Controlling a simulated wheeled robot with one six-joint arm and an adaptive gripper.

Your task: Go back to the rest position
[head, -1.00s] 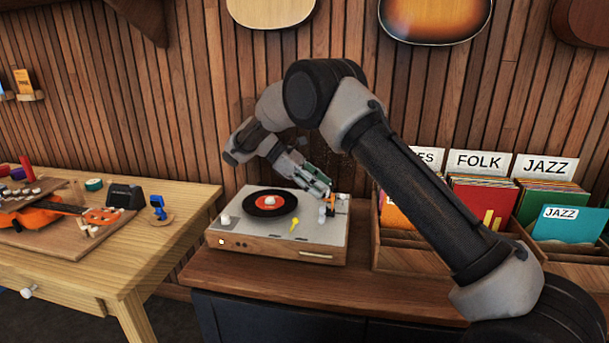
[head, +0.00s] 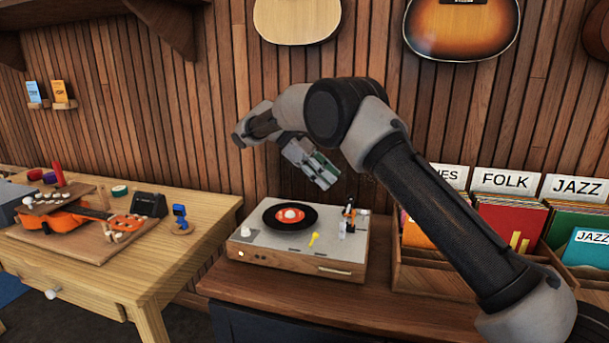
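My gripper (head: 326,180) is in the air above the turntable (head: 252,252), pointing down and to the right. It is clear of the turntable, and no object shows between its fingers. The fingers look close together, but the angle and small size hide whether they are open or shut. The turntable has a black record (head: 290,216) with a red label on its platter. A tonearm (head: 348,214) with an orange part stands at the right of the deck, off the record. A yellow piece (head: 313,239) lies on the front of the deck.
Record crates (head: 455,278) with Folk and Jazz cards stand right of the turntable, behind my arm. A wooden workbench (head: 170,255) at left holds an orange ukulele (head: 62,219) and small tools. Guitars (head: 297,18) hang on the slatted wall. Space above the workbench is free.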

